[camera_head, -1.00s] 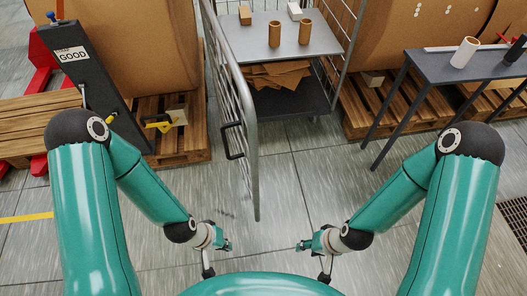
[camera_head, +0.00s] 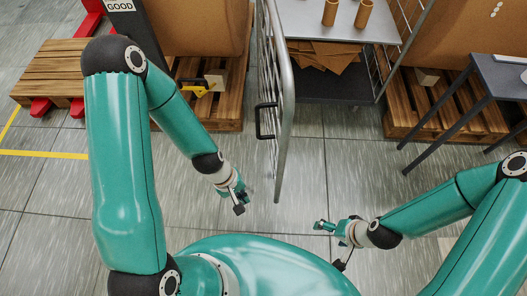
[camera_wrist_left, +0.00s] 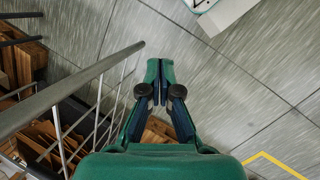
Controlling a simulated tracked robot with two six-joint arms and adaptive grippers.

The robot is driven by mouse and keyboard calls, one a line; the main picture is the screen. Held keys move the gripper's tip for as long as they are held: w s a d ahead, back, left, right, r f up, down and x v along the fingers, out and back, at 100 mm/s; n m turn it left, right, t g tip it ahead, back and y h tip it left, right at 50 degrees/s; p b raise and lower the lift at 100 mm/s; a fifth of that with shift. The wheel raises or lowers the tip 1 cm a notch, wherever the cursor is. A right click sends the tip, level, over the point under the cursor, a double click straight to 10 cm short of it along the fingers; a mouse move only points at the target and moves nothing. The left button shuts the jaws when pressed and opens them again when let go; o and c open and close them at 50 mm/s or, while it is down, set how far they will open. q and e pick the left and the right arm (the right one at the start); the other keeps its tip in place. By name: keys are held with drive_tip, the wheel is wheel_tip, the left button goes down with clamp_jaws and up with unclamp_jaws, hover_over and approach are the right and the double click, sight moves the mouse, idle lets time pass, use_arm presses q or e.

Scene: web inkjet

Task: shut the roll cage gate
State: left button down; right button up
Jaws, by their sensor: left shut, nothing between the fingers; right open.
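The roll cage gate (camera_head: 283,100) is a grey tubular frame with bars and a black handle (camera_head: 262,121). It stands open, swung out towards me and seen nearly edge-on, left of the cage's mouth. The roll cage has a grey top shelf (camera_head: 350,22) and a dark lower shelf (camera_head: 330,88). My left gripper (camera_head: 242,202) is shut and empty, left of the gate's near end and apart from it. In the left wrist view its fingers (camera_wrist_left: 161,70) point at the floor, with the gate's rail (camera_wrist_left: 60,90) to the left. My right gripper (camera_head: 322,226) is open and empty, right of the gate.
Brown tubes (camera_head: 330,12) stand on the top shelf, and cardboard sheets (camera_head: 322,56) lie on the lower one. A pallet with a large roll (camera_head: 206,40) is left of the gate. A dark table (camera_head: 498,75) stands at right. The floor before the cage is clear.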

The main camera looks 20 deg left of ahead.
use_arm(q)
drive_tip(key=w+a+r+n+t+h+b, duration=0.1)
drive_tip(key=w+a+r+n+t+h, duration=0.2)
drive_tip(key=r+n, duration=0.35)
drive_tip(key=w+a+r+n+t+h+b, duration=0.1)
drive_tip(key=w+a+r+n, duration=0.2)
drive_tip(key=w+r+n, duration=0.4)
drive_tip(key=w+d+f+n+b, duration=0.1)
drive_tip(key=w+d+f, duration=0.2)
drive_tip(key=d+f, duration=0.4)
drive_tip(key=shift+w+d+f+b, duration=0.3)
drive_tip(key=shift+d+f, duration=0.1)
drive_tip(key=shift+d, duration=0.8)
drive_tip(key=shift+s, duration=0.1)
